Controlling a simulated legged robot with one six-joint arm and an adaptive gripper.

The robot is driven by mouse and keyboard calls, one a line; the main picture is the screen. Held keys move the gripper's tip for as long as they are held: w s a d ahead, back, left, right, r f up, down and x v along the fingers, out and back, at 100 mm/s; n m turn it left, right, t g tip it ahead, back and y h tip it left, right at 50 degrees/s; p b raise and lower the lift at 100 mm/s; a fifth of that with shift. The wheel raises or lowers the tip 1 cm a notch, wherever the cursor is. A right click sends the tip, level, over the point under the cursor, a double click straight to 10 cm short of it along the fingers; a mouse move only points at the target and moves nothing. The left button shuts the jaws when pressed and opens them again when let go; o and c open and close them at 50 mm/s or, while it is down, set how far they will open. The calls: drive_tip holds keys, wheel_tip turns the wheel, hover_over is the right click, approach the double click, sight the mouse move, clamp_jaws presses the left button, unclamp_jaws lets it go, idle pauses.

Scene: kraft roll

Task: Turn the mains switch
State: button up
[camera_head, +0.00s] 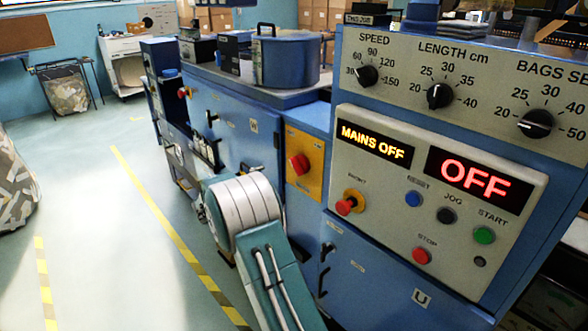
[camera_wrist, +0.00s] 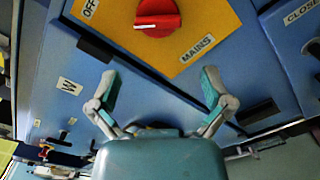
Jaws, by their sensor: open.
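The mains switch (camera_head: 299,165) is a red rotary knob on a yellow plate (camera_head: 304,187), set on the blue machine left of the control panel. In the wrist view the red knob (camera_wrist: 157,17) is at the top centre, on the yellow plate (camera_wrist: 215,22) lettered OFF and MAINS. My gripper (camera_wrist: 158,85) is open and empty, its two fingers spread below the knob in the picture and apart from it. In the head view my arm reaches toward the machine below the plate; the fingers are hidden there. The display (camera_head: 374,143) reads MAINS OFF.
The control panel (camera_head: 400,235) has dials, several push buttons and a red OFF display (camera_head: 479,180). A blue pot (camera_head: 285,56) stands on top of the machine. Open floor (camera_head: 90,160) with yellow-black lines lies to the left.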

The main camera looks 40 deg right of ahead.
sight(294, 168)
drive_tip(key=d, duration=0.3)
drive_tip(key=w+d, duration=0.1)
drive_tip(key=d, duration=0.7)
drive_tip(key=shift+w+f, duration=0.15)
drive_tip(key=shift+a, duration=0.1)
drive_tip(key=c, duration=0.8)
